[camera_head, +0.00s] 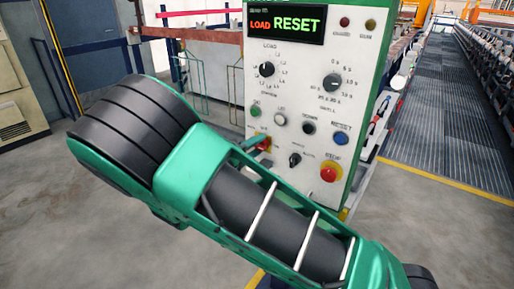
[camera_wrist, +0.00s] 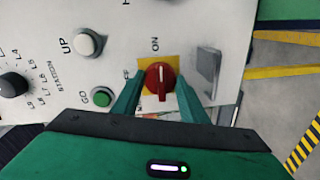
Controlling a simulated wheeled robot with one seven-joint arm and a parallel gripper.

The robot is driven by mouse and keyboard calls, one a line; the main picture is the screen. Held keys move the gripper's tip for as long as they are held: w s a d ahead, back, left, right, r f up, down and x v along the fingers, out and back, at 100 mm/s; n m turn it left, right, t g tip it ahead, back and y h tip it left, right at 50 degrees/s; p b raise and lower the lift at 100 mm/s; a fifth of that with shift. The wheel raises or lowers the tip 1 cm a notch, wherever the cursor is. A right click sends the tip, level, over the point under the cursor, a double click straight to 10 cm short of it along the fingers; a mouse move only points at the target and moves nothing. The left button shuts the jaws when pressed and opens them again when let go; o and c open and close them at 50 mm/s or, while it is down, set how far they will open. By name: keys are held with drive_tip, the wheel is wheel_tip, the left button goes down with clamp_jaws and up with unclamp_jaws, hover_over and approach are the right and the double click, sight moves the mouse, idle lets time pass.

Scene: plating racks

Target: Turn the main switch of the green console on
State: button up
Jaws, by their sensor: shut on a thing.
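The main switch is a red knob (camera_wrist: 160,77) on a yellow plate (camera_wrist: 145,62), seen in the wrist view. ON is printed above it there, and a partly covered OFF label is at its left. A white mark on the knob runs up the picture, roughly in line with ON. My gripper (camera_wrist: 159,90) has its green fingers on either side of the knob, shut on it. The green-edged console (camera_head: 305,60) stands upright in the head view. There the switch (camera_head: 266,143) is at its lower left, partly hidden by my gripper (camera_head: 258,143).
A red stop button (camera_head: 328,174), a blue reset button (camera_head: 341,138), a black selector (camera_head: 295,160) and a green button (camera_head: 255,111) sit near the switch. The display (camera_head: 285,23) reads LOAD RESET. Racks line a walkway (camera_head: 440,110) at right. Open floor lies left.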

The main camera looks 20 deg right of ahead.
drive_tip(key=shift+a+f, duration=0.2)
drive_tip(key=shift+f, duration=0.05)
drive_tip(key=o, duration=1)
drive_tip(key=shift+o, duration=0.2)
drive_tip(key=shift+d+r, duration=0.1)
drive_tip(key=f+v, duration=0.1)
drive_tip(key=v, duration=0.9)
drive_tip(key=shift+s+a+r, duration=0.2)
drive_tip(key=shift+a+r, duration=0.1)
drive_tip(key=shift+r, duration=0.2)
